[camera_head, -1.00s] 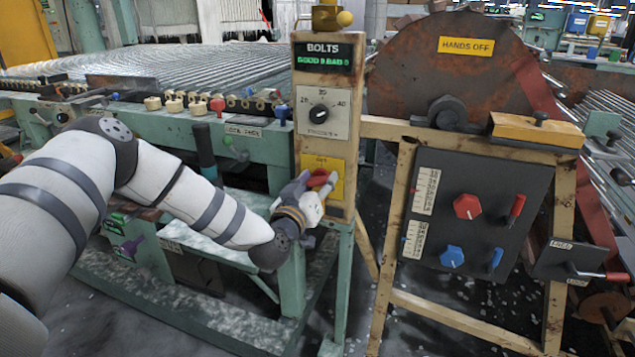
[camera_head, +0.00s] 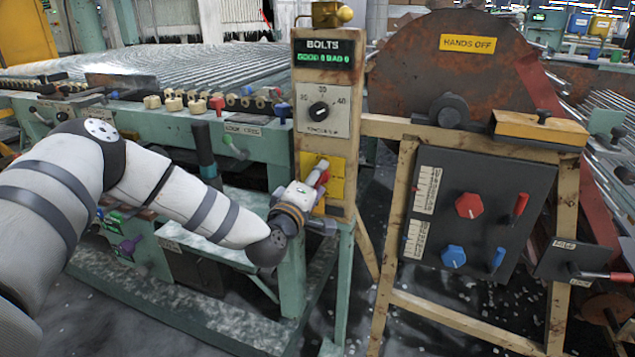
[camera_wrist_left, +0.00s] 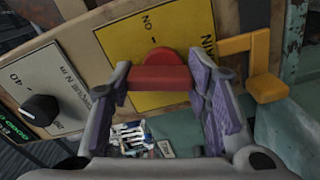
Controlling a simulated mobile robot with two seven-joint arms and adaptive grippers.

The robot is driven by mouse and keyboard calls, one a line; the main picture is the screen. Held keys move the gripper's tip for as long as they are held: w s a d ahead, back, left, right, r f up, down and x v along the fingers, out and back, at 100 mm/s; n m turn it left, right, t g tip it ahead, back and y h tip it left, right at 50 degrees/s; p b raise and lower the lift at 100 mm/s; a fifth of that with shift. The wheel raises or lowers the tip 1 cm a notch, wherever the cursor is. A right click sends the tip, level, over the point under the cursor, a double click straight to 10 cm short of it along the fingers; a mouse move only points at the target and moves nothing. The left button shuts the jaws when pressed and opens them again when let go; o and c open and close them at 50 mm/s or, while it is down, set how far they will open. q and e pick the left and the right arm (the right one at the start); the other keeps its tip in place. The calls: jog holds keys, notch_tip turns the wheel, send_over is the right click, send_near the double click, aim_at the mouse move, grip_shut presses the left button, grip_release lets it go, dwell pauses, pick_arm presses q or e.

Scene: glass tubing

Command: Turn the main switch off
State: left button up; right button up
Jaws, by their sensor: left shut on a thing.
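The main switch is a red handle (camera_head: 323,179) on a yellow plate (camera_head: 337,182) low on the tan post, partly hidden by my gripper in the head view. In the left wrist view the red handle (camera_wrist_left: 160,78) lies across between the two purple-padded fingers, with the yellow plate (camera_wrist_left: 178,25) behind it. The plate carries the word "ON" and a partly hidden word. My left gripper (camera_head: 319,181) is shut on the handle, one finger at each end of it. My right gripper is not in view.
Above the plate on the post are a black dial (camera_head: 319,111) and a "BOLTS" display (camera_head: 323,58). A dark panel (camera_head: 478,215) with red and blue knobs stands to the right. A green machine frame (camera_head: 268,150) lies close behind my left arm.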

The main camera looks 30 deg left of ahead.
pick_arm(q)
jog(key=shift+n+b, duration=0.4)
jog(key=shift+n, duration=1.2)
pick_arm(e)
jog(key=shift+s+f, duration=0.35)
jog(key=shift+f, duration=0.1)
pick_arm(q)
jog(key=shift+n, duration=0.3)
jog(key=o, duration=1.2)
jog(key=shift+c, duration=0.2)
jog(key=v, duration=1.2)
